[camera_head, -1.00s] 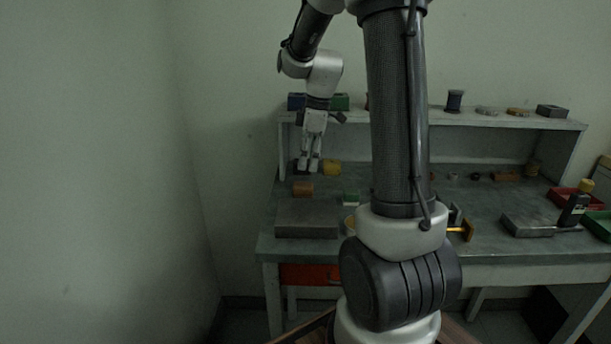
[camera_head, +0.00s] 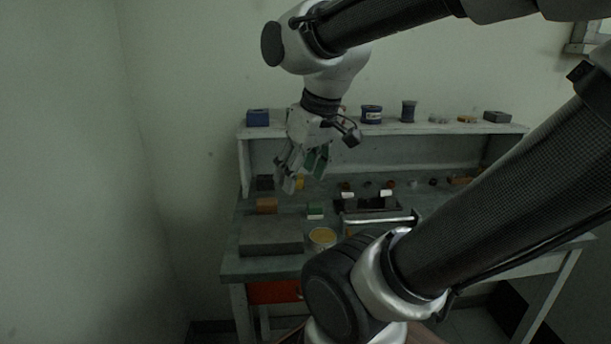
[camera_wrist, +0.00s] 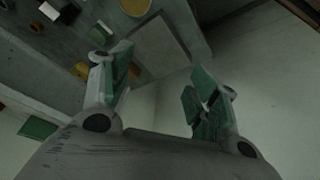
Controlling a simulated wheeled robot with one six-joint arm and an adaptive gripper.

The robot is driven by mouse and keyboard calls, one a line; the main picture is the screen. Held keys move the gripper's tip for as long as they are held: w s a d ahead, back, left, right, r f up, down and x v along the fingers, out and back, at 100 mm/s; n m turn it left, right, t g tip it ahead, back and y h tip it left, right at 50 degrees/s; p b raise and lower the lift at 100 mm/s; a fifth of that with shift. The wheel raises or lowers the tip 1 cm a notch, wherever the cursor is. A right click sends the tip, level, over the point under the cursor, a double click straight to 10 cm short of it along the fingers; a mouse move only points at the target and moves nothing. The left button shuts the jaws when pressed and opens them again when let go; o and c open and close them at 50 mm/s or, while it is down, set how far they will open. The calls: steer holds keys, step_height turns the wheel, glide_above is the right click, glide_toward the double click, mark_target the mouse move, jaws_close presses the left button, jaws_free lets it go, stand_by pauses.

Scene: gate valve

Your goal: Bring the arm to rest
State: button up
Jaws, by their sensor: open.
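My gripper (camera_head: 291,184) hangs from my raised arm in the head view, above the left part of the workbench and in front of its back shelf. In the wrist view my gripper (camera_wrist: 158,98) shows two green-padded fingers spread apart, with nothing between them. The fingers look clear of the bench. No gate valve can be made out for certain in either view.
The workbench (camera_head: 232,268) carries a grey slab (camera_head: 270,236), an orange-brown block (camera_head: 266,205), a round yellow-topped tin (camera_head: 322,238) and a silver-handled tray (camera_head: 380,220). The shelf (camera_head: 425,128) holds a blue box (camera_head: 258,117) and spools (camera_head: 371,114). Open room lies left of the bench.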

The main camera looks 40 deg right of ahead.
steer(key=shift+s+f+m, duration=0.2)
steer(key=shift+s+m, duration=0.3)
steer(key=shift+s, duration=0.3)
